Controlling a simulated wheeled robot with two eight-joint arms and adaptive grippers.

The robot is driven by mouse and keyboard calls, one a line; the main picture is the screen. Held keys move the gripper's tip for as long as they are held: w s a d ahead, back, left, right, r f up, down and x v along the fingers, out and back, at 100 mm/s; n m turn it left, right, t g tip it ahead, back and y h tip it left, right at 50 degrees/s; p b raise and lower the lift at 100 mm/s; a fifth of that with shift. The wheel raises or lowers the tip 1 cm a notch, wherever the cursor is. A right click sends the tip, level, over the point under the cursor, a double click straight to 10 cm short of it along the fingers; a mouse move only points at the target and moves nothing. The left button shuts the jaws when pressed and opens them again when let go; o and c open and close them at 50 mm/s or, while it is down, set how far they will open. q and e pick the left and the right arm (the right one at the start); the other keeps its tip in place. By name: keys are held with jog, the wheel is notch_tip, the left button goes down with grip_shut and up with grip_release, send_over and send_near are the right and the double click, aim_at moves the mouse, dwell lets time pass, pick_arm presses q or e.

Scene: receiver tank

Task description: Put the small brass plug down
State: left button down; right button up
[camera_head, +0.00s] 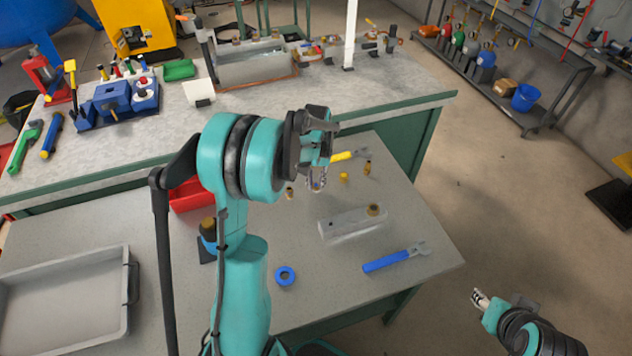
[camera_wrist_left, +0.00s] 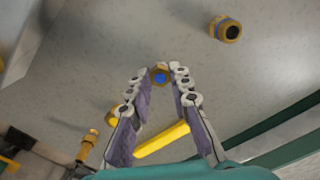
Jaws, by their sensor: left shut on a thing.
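My left gripper (camera_head: 318,182) is over the front table, its fingers pointing down. In the left wrist view, its fingertips (camera_wrist_left: 160,78) are closed on the small brass plug (camera_wrist_left: 159,74), a hex piece with a blue centre. The plug cannot be made out clearly in the head view. The grey table top shows below it, but I cannot tell whether the plug touches it. My right gripper (camera_head: 481,298) is off the table at lower right, over the floor; its fingers are too small to judge.
Near the left gripper lie a grey block (camera_head: 345,226) with a brass fitting (camera_head: 374,209) on it, other small brass pieces (camera_head: 367,168) and a yellow-handled wrench (camera_head: 345,156). A blue wrench (camera_head: 396,257), blue ring (camera_head: 285,276) and grey tray (camera_head: 126,320) are farther off.

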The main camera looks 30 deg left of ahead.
aim_at(316, 185)
pick_arm(q)
jog(key=c, duration=1.4)
grip_release()
jog(key=shift+r+p, duration=0.35)
jog(key=shift+r, duration=0.05)
notch_tip(316, 185, up, 11)
jog(key=p, duration=0.4)
jog(key=s+d+r+m+t, duration=0.2)
jog(key=s+d+r+t, duration=0.1)
jog(key=s+d+r, duration=0.45)
jog(key=s+d+f+m+t, duration=0.1)
jog(key=s+d+t, duration=0.3)
jog(key=s+d, duration=0.4)
jog(key=s+m, duration=0.1)
jog(key=s, duration=0.2)
jog(key=shift+s+f, duration=0.2)
jog(key=shift+f, duration=0.1)
